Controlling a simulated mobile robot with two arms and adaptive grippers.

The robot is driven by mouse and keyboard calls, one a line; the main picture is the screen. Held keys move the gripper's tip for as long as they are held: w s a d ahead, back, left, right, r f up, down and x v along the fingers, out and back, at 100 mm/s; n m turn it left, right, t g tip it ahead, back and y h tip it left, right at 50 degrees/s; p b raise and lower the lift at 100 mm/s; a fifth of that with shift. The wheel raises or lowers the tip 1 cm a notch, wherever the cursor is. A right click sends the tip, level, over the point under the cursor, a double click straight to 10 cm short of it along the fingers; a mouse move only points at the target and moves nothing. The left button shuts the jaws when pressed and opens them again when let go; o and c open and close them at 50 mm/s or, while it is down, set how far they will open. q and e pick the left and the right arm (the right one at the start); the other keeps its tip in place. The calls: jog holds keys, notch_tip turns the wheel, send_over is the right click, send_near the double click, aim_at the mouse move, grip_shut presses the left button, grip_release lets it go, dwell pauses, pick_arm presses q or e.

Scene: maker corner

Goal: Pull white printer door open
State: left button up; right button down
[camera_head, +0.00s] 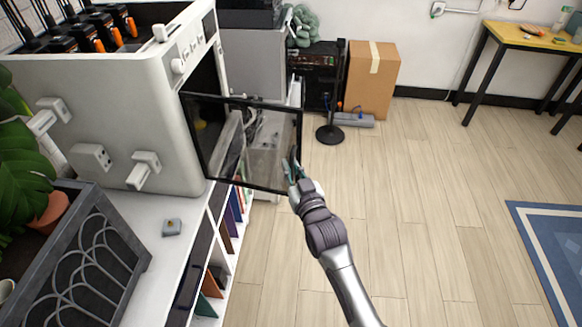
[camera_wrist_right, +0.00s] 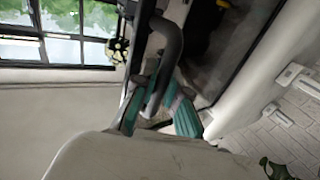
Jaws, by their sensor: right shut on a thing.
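The white printer (camera_head: 130,80) stands on a white shelf unit at the left in the head view. Its door (camera_head: 240,140), a see-through panel with a dark frame, stands swung out from the printer's front opening. My right gripper (camera_head: 294,170) is at the door's outer edge, shut on the dark door handle (camera_head: 293,155). In the right wrist view the dark curved handle (camera_wrist_right: 172,45) passes between the green-padded fingers of my right gripper (camera_wrist_right: 160,110). My left gripper is not in view.
The white shelf (camera_head: 165,235) holds a small grey object (camera_head: 172,227) and a dark crate (camera_head: 80,260). Behind the door are a cardboard box (camera_head: 372,80) and a black stand (camera_head: 331,130). The wooden floor at right is clear, with a blue rug (camera_head: 550,235).

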jog(key=shift+d, duration=0.1)
jog(key=c, duration=1.2)
grip_release()
jog(key=v, duration=1.2)
jog(key=s+d+f+g+h, duration=0.1)
jog(key=s+d+f+g, duration=0.2)
jog(key=f, duration=0.9)
jog(key=s+d+f+g+h, duration=0.15)
jog(key=s+f, duration=0.35)
jog(key=f, duration=0.6)
jog(key=s+d+f+g+h, duration=0.1)
jog(key=s+d+f+g, duration=0.25)
jog(key=f, duration=0.85)
jog(key=s+d+f+g, duration=0.2)
jog(key=s+f, duration=0.3)
jog(key=s, duration=0.5)
jog(key=s+d+f+m+g+h, duration=0.1)
jog(key=s+d+f+g, duration=0.2)
jog(key=s, duration=0.7)
jog(key=s+d+f+g+h, duration=0.1)
jog(key=s+d+f+g, duration=0.2)
jog(key=s+d+f, duration=0.3)
jog(key=s+f, duration=0.3)
jog(key=s, duration=0.1)
jog(key=shift+s, duration=0.15)
